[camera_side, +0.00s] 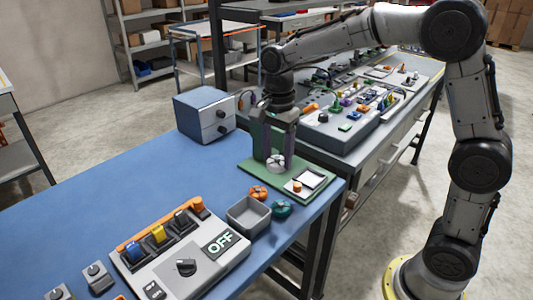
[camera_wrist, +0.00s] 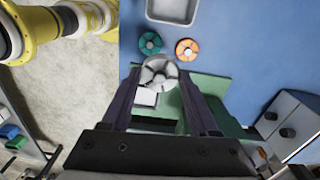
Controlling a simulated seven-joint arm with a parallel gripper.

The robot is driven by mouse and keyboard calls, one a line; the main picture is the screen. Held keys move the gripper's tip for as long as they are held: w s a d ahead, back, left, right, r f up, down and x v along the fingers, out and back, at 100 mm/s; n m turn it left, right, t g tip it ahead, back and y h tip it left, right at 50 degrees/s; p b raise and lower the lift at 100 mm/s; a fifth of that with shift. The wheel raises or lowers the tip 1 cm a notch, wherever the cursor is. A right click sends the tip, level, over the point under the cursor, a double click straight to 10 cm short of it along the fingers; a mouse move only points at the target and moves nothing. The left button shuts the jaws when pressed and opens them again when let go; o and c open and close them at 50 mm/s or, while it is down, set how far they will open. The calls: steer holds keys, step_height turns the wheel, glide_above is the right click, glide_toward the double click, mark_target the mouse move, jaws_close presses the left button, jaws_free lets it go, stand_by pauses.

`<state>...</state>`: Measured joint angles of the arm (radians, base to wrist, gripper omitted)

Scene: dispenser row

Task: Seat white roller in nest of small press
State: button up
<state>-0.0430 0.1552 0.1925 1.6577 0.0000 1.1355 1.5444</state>
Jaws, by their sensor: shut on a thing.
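The white roller (camera_side: 276,163) is a round, pale, spoked-looking piece. My gripper (camera_side: 276,158) points down and is shut on it, one dark finger on each side. In the wrist view the white roller (camera_wrist: 160,72) sits between the tips of my gripper (camera_wrist: 160,80). The small press (camera_side: 262,140) is green, with an upright part behind my fingers and a flat base; its base shows in the wrist view (camera_wrist: 210,85). The roller is over or at this base; I cannot tell whether it touches. The nest is hidden or too small to make out.
An orange wheel (camera_side: 258,192), a teal wheel (camera_side: 281,208) and a grey tray (camera_side: 248,215) lie in front. A blue-grey box (camera_side: 205,115) stands behind left. The blue table's left middle is clear.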

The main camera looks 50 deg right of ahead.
steer(key=shift+d+f+n, duration=0.2)
steer(key=shift+d+n, duration=0.05)
steer(key=shift+n, duration=0.25)
steer(key=s+d+f+m, duration=0.2)
steer(key=d+f, duration=0.1)
steer(key=d, duration=0.9)
steer(key=shift+d+f, duration=0.1)
steer(key=shift+f, duration=2.85)
steer(key=shift+f, duration=0.45)
steer(key=o, duration=1.4)
steer(key=shift+o, duration=0.5)
steer(key=shift+r, duration=0.1)
